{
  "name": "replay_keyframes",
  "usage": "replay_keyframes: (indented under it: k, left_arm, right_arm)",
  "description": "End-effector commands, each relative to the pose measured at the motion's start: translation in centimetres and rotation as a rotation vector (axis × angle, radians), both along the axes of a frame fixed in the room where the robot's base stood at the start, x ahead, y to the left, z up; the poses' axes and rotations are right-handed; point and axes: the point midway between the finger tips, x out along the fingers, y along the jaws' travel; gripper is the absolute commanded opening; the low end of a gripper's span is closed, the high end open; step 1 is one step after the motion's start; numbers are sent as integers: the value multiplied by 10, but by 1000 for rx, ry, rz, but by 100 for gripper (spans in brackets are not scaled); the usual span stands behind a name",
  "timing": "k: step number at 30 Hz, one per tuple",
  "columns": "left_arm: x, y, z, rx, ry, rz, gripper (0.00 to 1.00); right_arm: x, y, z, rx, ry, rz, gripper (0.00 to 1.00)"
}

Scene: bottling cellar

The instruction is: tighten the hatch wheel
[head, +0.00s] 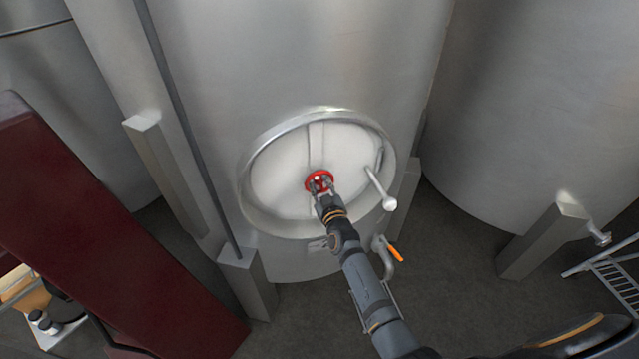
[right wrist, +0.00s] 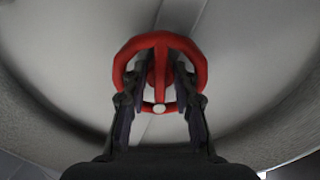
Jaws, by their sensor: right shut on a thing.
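The red hatch wheel (head: 319,180) sits at the middle of the round pale hatch (head: 277,176) on the front of a steel tank. My right gripper (head: 322,186) reaches it from below and is shut on it. In the right wrist view the wheel (right wrist: 160,42) is a red ring with spokes and a small pale knob low on its rim. The fingers of the right gripper (right wrist: 160,85) lie either side of its lower spoke and hub, inside the ring. The exact contact is partly hidden. My left gripper is not in view.
A pale handle (head: 379,189) sticks out at the hatch's right side. A valve with an orange lever (head: 396,254) is below it, close to my right arm. A dark red beam (head: 90,230) slants across the left. Another tank (head: 530,110) stands at right.

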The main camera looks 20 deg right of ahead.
Motion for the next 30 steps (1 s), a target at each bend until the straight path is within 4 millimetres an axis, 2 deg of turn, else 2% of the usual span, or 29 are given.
replay_keyframes:
  k: [30]
  left_arm:
    - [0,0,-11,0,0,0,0]
  right_arm:
    - [0,-3,-1,963,-18,0,0]
